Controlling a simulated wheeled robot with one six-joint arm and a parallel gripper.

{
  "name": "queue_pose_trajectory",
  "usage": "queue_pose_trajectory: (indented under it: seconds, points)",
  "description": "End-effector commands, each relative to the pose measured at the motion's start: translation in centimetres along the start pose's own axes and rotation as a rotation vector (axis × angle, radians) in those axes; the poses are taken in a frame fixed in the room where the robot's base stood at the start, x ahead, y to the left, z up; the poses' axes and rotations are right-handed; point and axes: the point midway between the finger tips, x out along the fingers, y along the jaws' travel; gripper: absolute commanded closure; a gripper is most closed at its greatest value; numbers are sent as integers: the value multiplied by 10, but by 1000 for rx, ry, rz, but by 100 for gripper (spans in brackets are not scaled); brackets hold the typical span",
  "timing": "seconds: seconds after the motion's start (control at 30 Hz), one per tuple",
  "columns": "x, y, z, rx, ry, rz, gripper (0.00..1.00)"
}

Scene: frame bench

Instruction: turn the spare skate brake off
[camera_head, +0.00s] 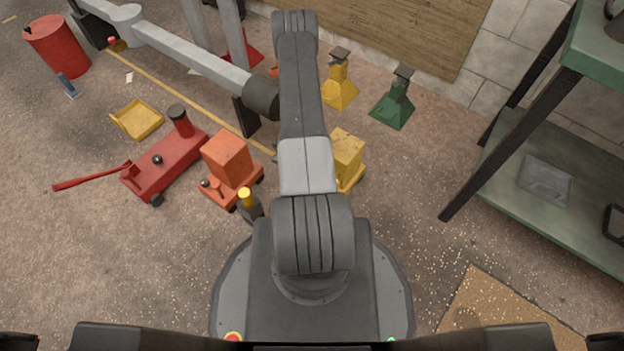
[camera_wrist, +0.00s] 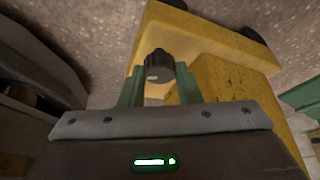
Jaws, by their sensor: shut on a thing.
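A yellow skate (camera_head: 347,155) with a yellow block on a low base stands beside my arm in the head view, partly hidden by it. In the wrist view the skate's yellow base (camera_wrist: 200,38) fills the upper middle, with dark wheels at its far edge. A black ribbed knob (camera_wrist: 155,62) with a pale mark sits on the near end of the base. My gripper (camera_wrist: 158,76) has its two green fingers on either side of the knob and is shut on it. In the head view the gripper is hidden behind my arm.
An orange skate (camera_head: 228,160) with a small knob stands left of the yellow one. A red trolley jack (camera_head: 165,165) with a long handle lies further left. Yellow (camera_head: 340,85) and green (camera_head: 393,105) stands are behind. A green shelf (camera_head: 560,170) is at right.

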Motion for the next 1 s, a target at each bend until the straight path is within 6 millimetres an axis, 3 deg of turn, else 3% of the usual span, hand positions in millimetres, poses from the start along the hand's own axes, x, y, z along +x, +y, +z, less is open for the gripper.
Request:
queue_pose_trajectory:
  seconds: [0.7, 0.73, 0.83, 1.0]
  points:
    - [0, -1, 0, 76, 1, 30, 93]
    - [0, -1, 0, 76, 1, 30, 68]
    - [0, -1, 0, 76, 1, 30, 48]
    - [0, -1, 0, 76, 1, 31, 48]
